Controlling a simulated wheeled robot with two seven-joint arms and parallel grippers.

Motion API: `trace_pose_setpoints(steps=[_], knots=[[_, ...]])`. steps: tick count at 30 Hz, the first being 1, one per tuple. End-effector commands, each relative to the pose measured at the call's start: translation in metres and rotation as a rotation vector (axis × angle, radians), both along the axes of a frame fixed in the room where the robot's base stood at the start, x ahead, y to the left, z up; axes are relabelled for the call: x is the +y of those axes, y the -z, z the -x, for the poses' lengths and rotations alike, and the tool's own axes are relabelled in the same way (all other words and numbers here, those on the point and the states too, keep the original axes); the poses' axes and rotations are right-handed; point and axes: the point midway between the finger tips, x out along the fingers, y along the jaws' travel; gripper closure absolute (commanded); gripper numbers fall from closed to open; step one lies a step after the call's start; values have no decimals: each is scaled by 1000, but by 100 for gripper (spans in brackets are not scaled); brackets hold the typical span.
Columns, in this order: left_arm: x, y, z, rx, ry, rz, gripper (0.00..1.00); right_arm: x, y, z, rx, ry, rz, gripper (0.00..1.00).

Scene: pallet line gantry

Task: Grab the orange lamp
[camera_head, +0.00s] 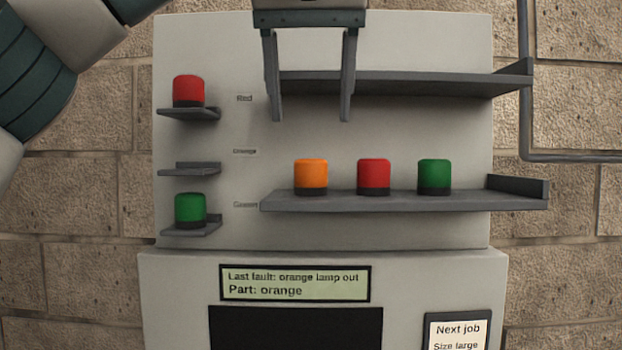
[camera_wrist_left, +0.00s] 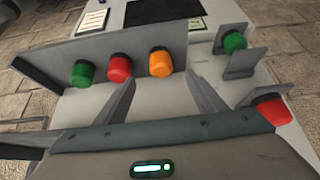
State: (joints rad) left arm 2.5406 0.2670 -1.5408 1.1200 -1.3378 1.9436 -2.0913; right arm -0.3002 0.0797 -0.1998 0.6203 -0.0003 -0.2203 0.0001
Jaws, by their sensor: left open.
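The orange lamp (camera_head: 311,174) has a dark base and stands upright at the left end of the lower shelf (camera_head: 400,202). A red lamp (camera_head: 374,175) and a green lamp (camera_head: 434,175) stand to its right. My left gripper (camera_head: 311,118) is open and empty, its fingers pointing down above the orange lamp and apart from it. In the left wrist view the orange lamp (camera_wrist_left: 160,63) shows beyond the gap between the fingers (camera_wrist_left: 160,88). My right gripper is not in view.
An upper shelf (camera_head: 420,84) runs behind the fingers. Small brackets at left hold a red lamp (camera_head: 188,91) and a green lamp (camera_head: 190,209); the middle bracket (camera_head: 189,169), by the Orange label, is empty. A screen (camera_head: 295,283) reads "Part: orange". A pipe (camera_head: 526,100) runs at right.

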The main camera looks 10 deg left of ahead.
Motion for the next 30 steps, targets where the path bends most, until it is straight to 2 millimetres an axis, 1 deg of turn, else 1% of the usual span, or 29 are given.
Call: trace_pose_setpoints(steps=[1, 6, 12, 16, 25, 30], knots=[[2, 8, -5, 3, 0, -3, 36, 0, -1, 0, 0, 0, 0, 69], [5, 34, -21, 3, 0, -3, 36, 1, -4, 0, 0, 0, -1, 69], [7, 54, -34, 1, 0, -2, 36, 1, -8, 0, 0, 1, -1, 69], [8, 59, -37, 1, 0, -1, 36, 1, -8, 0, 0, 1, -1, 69], [8, 60, -38, 0, 0, -1, 36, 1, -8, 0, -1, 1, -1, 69], [9, 66, -42, 1, 0, -2, 36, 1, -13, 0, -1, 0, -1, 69]])
